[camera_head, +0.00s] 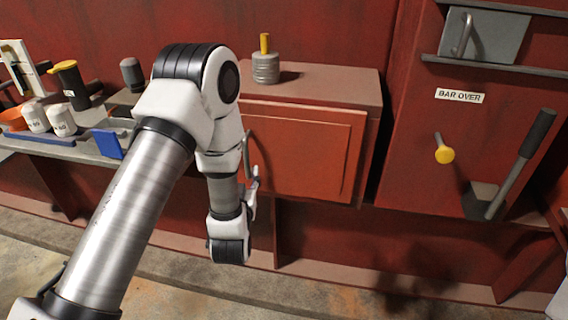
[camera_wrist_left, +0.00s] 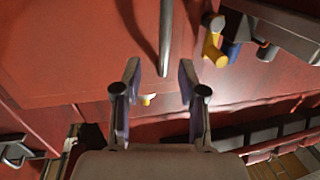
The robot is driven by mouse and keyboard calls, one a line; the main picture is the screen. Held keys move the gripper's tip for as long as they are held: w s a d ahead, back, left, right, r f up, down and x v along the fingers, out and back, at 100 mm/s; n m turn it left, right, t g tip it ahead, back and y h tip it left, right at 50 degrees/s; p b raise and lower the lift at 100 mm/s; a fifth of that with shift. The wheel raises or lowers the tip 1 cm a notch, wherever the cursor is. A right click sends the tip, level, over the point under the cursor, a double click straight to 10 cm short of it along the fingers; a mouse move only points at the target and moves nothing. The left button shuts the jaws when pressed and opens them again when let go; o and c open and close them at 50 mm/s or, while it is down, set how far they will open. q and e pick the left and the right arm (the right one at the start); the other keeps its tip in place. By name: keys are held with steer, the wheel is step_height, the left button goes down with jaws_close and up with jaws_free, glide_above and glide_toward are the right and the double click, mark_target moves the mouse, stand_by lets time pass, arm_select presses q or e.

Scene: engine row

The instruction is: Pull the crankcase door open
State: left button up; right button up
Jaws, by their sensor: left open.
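The crankcase door (camera_head: 310,150) is an orange-red panel under a brown ledge in the head view, and it looks shut. Its handle is a thin grey bar (camera_head: 249,151) near the door's left side, partly hidden by my left arm. In the left wrist view the bar (camera_wrist_left: 166,32) comes down from the top edge against the red door (camera_wrist_left: 75,45). My left gripper (camera_head: 255,178) is in front of the door by the handle. In the wrist view its open fingers (camera_wrist_left: 158,70) lie either side of the bar's lower end; contact cannot be told. My right gripper is out of view.
A grey weight with a yellow top (camera_head: 265,66) stands on the ledge (camera_head: 335,85). A shelf at left holds several jars (camera_head: 62,121). At right are a BAR OVER label (camera_head: 459,96), a yellow knob (camera_head: 445,155) and a lever (camera_head: 520,165). The floor in front is clear.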

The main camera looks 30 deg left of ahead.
mark_target(246, 155)
arm_select(q)
steer(key=x, duration=0.8)
steer(key=shift+a+r+p, duration=0.25)
steer(key=shift+a+p, duration=0.1)
jaws_close()
